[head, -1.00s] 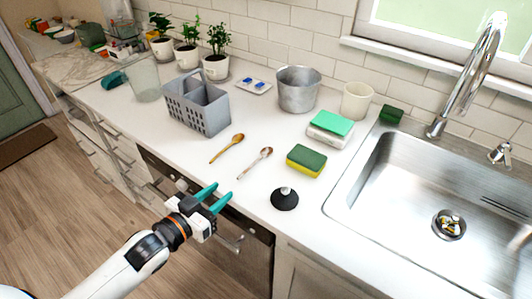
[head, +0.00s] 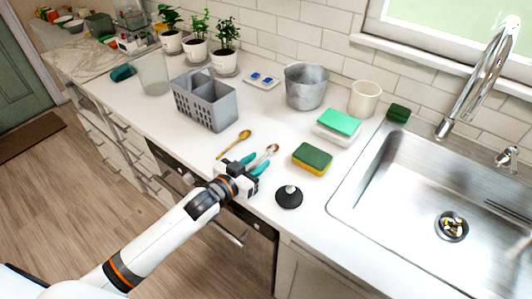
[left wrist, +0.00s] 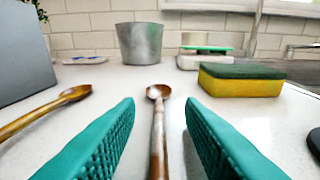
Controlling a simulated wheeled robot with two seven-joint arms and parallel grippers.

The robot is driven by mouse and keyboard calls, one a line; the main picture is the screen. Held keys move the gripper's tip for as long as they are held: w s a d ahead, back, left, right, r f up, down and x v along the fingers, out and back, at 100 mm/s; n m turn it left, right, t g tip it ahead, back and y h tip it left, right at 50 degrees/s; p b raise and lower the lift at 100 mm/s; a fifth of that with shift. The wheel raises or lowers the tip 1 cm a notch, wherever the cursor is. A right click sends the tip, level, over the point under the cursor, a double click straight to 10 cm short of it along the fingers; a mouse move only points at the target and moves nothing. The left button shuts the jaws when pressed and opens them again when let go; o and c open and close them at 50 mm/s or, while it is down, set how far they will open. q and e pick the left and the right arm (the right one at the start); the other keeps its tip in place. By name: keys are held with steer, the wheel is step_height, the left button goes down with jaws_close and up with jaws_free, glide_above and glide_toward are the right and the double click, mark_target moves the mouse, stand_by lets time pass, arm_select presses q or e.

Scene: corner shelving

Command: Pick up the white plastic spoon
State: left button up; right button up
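No plainly white spoon shows. The nearest match is a pale spoon with brownish patches (head: 272,150), lying on the counter; in the left wrist view it looks brown and glossy (left wrist: 158,125), its bowl pointing away from me. My left gripper (head: 259,163) is open, with teal fingers on either side of this spoon's handle. In the left wrist view the spoon lies between the fingers with gaps on both sides, and the handle's near end is cut off by the frame. A golden-brown wooden spoon (head: 234,144) lies to the left, outside the fingers. My right gripper is not in view.
A yellow-green sponge (head: 312,159) lies close on the right, with a black round stopper (head: 289,197) nearer the front edge. A grey caddy (head: 205,101) stands behind left, a metal pot (head: 306,87) at the back. The sink (head: 400,190) is at right.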

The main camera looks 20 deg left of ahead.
mark_target(256, 163)
arm_select(q)
steer(key=shift+w+d, duration=0.1)
steer(key=shift+w, duration=0.15)
jaws_close()
steer(key=shift+r, duration=0.1)
step_height(256, 163, up, 10)
steer(key=s+f+n+t+y, duration=0.1)
steer(key=s+n+y, duration=0.3)
steer(key=s, duration=0.5)
steer(key=shift+s+a+f+y, duration=0.15)
steer(key=shift+s+a+y, duration=0.2)
steer(key=shift+y, duration=0.45)
